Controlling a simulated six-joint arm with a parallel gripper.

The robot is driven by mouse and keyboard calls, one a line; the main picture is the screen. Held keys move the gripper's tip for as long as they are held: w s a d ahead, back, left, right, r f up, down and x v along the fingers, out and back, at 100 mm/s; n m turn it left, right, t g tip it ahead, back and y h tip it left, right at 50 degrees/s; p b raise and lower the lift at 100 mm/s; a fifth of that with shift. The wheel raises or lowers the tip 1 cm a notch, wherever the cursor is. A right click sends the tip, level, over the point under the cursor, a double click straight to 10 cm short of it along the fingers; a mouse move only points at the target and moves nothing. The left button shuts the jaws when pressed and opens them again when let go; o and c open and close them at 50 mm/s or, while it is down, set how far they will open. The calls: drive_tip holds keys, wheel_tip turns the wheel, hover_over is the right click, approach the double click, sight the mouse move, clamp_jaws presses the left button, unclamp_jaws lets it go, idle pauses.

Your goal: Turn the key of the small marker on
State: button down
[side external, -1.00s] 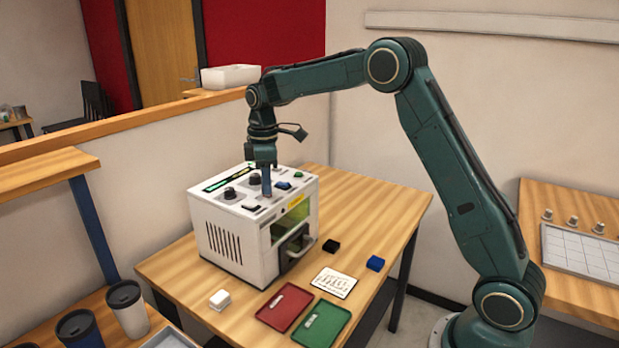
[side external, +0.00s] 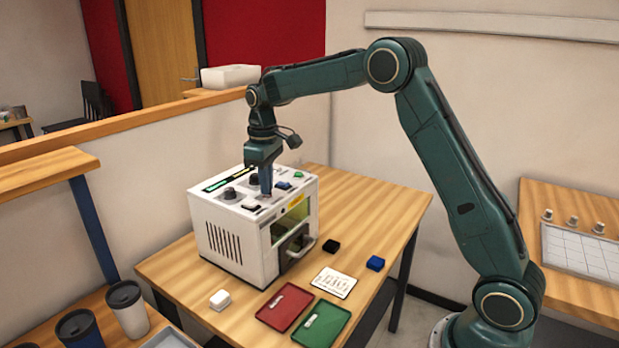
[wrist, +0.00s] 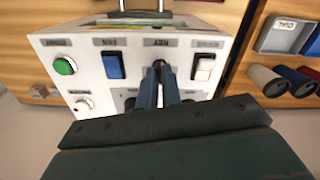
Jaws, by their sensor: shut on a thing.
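The small marker (side external: 225,212) is a white box on the wooden table, with knobs, switches and a green-lit display on top. My gripper (side external: 265,192) points down onto its top panel near the front edge. In the wrist view my gripper (wrist: 159,68) has its blue-grey fingers closed together at the spot labelled KEY, between a blue rocker switch (wrist: 114,66) and a white rocker switch (wrist: 204,68). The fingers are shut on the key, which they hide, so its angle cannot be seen. A green button (wrist: 64,66) sits at the panel's left in the wrist view.
Cups stand at lower left.

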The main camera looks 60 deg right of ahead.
drive_tip(key=m, duration=0.6)
drive_tip(key=shift+m, duration=0.3)
drive_tip(key=m, duration=0.5)
drive_tip(key=shift+r+m, duration=0.1)
drive_tip(key=shift+m, duration=0.2)
drive_tip(key=c, duration=1.6)
unclamp_jaws()
wheel_tip(320, 180, up, 14)
drive_tip(key=shift+f, duration=0.15)
